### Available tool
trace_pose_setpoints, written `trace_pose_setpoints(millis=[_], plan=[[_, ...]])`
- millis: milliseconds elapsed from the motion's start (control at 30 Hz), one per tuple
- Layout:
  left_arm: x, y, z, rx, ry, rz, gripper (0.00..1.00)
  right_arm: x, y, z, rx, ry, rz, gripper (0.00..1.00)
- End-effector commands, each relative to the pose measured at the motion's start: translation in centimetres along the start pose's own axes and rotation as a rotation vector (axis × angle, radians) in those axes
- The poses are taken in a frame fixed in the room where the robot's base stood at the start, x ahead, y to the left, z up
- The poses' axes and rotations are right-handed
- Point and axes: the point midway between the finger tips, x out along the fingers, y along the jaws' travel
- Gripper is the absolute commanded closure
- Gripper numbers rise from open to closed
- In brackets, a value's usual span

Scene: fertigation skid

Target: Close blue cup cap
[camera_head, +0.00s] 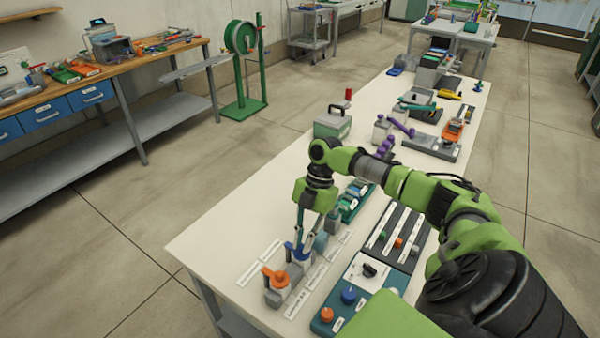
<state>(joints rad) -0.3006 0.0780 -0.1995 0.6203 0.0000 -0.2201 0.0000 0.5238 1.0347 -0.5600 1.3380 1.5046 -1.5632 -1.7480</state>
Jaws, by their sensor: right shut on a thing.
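My right gripper (302,236) reaches down from the green and black arm, fingers pointing at the table. It is shut on the blue cap (291,246) of a small grey cup near the front left of the white table (215,232). The fingers hide part of the cap, so I cannot tell how far it is shut. A similar cup with an orange cap (277,277) stands just in front of it. My left gripper is out of view.
White label strips (258,262) lie around the cups. A panel with a black knob (368,270) and a teal box with blue and orange knobs (348,295) stand to the right. A grey-green canister (332,124) stands farther back. The table's left edge is clear.

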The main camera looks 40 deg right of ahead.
Motion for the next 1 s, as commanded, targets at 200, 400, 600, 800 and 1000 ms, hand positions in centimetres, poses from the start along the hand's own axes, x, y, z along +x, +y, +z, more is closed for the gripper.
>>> trace_pose_setpoints(millis=[200,400,600,800,1000], plan=[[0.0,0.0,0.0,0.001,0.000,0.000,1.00,0.0,0.0,0.0,-0.003,-0.001,0.000,0.80],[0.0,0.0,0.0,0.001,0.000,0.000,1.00,0.0,0.0,0.0,-0.002,0.000,0.000,0.71],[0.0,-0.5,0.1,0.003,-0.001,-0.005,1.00,-0.1,0.0,0.0,-0.001,0.000,0.000,0.71],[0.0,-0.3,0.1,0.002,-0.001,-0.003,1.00,-2.6,0.1,0.0,-0.001,-0.001,0.003,0.71],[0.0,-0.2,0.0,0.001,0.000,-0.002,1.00,-7.0,0.2,0.0,-0.001,-0.002,0.005,0.71]])
